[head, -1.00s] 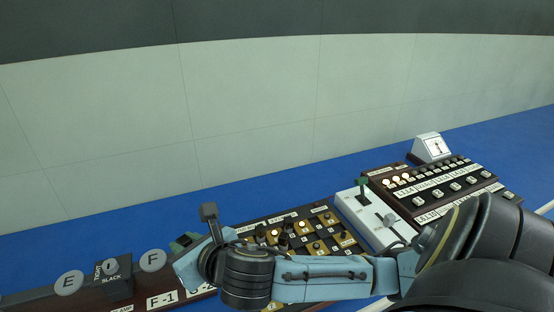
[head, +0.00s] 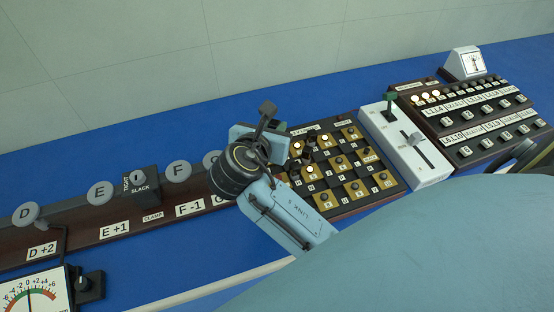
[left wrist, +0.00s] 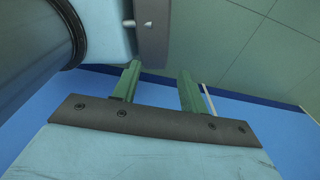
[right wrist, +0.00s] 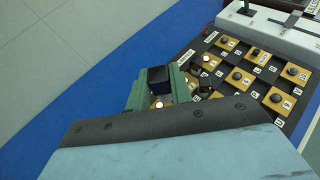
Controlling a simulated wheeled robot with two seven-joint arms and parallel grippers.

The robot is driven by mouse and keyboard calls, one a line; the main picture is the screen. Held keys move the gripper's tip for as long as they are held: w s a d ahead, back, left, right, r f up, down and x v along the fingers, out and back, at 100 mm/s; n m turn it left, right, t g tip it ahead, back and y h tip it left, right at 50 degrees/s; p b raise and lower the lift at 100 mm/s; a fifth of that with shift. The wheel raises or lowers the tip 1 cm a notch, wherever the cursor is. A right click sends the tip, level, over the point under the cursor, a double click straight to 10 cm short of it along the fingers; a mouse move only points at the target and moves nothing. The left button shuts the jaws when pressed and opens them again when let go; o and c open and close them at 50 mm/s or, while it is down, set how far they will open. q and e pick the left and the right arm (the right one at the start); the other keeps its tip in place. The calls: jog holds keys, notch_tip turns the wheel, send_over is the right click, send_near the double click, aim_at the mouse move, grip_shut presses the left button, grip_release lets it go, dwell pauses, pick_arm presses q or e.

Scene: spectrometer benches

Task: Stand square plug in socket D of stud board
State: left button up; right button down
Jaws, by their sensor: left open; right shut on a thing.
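The stud board (head: 372,204) has tan and dark squares with dark studs, a few of them lit. It shows right of the right gripper in the right wrist view (right wrist: 253,67). My right gripper (right wrist: 160,83) is shut on a dark square plug (right wrist: 160,76), held over the board's near-left corner in that view. In the head view the right gripper (head: 283,128) is at the board's upper left edge, and its wrist hides part of the board. I cannot read which socket is D, or tell whether the plug touches the board. My left gripper (left wrist: 158,88) is open and empty, away from the board.
A white slider box (head: 410,150) stands right of the board, then a dark switch panel (head: 475,115) and a white meter (head: 466,62). A rail with round lettered knobs (head: 100,193) runs left. Blue bench top is clear behind the board.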

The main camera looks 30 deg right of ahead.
jog(key=shift+m+g+h, duration=0.4)
jog(key=shift+m+g, duration=0.2)
jog(key=f, duration=0.3)
jog(key=s+f+b, duration=0.1)
jog(key=f, duration=0.2)
jog(key=shift+s+f+b, duration=0.15)
jog(key=shift+b, duration=0.15)
notch_tip(320, 180, down, 4)
jog(key=shift+a+f+b, duration=0.1)
jog(key=shift+b, duration=0.45)
pick_arm(q)
jog(key=shift+w+a+f, duration=0.1)
jog(key=shift+w+f, duration=0.2)
jog(key=shift+f, duration=0.3)
jog(key=shift+w+f, duration=0.3)
jog(key=shift+f, duration=0.25)
pick_arm(e)
jog(key=shift+f, duration=0.1)
jog(key=c, duration=1.5)
grip_release()
jog(key=shift+c, duration=0.2)
